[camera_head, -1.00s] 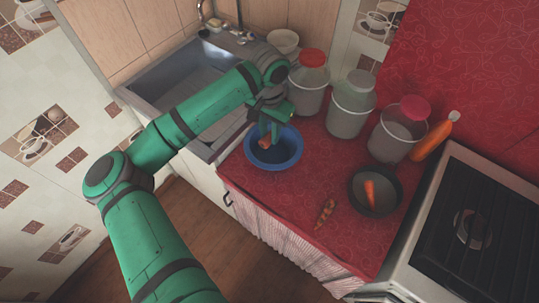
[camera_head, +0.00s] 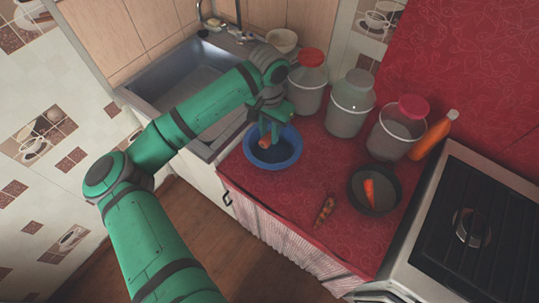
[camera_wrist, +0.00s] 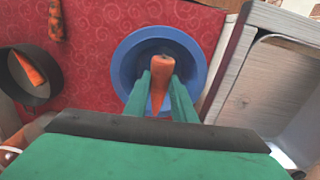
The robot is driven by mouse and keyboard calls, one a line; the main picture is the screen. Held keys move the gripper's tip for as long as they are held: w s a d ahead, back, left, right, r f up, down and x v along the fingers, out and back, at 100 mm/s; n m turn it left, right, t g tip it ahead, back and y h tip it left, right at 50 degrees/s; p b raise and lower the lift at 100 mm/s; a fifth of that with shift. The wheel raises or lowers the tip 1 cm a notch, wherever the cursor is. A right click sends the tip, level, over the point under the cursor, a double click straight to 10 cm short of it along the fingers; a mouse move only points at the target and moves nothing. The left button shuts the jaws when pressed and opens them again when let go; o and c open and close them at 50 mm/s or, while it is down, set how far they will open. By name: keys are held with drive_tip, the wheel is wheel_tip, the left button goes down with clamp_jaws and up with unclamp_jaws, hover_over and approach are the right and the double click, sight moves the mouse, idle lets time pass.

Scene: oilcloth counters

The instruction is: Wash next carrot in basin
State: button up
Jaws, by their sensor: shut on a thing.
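My gripper (camera_head: 269,133) is shut on a carrot (camera_wrist: 161,82), which it holds at the blue basin (camera_head: 290,155). The held carrot also shows as a small orange piece in the head view (camera_head: 264,145). In the wrist view the basin (camera_wrist: 122,68) lies behind the carrot, and its inside looks dark. The carrot's orange surface looks mostly clean, with a dark end. I cannot tell whether it touches the water. A brownish, dirty-looking carrot (camera_head: 325,209) lies on the red counter. A clean orange carrot (camera_head: 369,189) lies in a dark pan (camera_head: 385,207).
Several lidded buckets (camera_head: 348,120) stand along the back of the red counter (camera_head: 290,209). An orange bottle (camera_head: 433,136) leans near the wall. A stove (camera_head: 480,215) is at the right, and a metal sink (camera_head: 150,92) is at the left.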

sight(269, 135)
drive_tip(key=shift+w+r, duration=0.1)
drive_tip(key=shift+r, duration=0.05)
drive_tip(key=shift+r, duration=1.9)
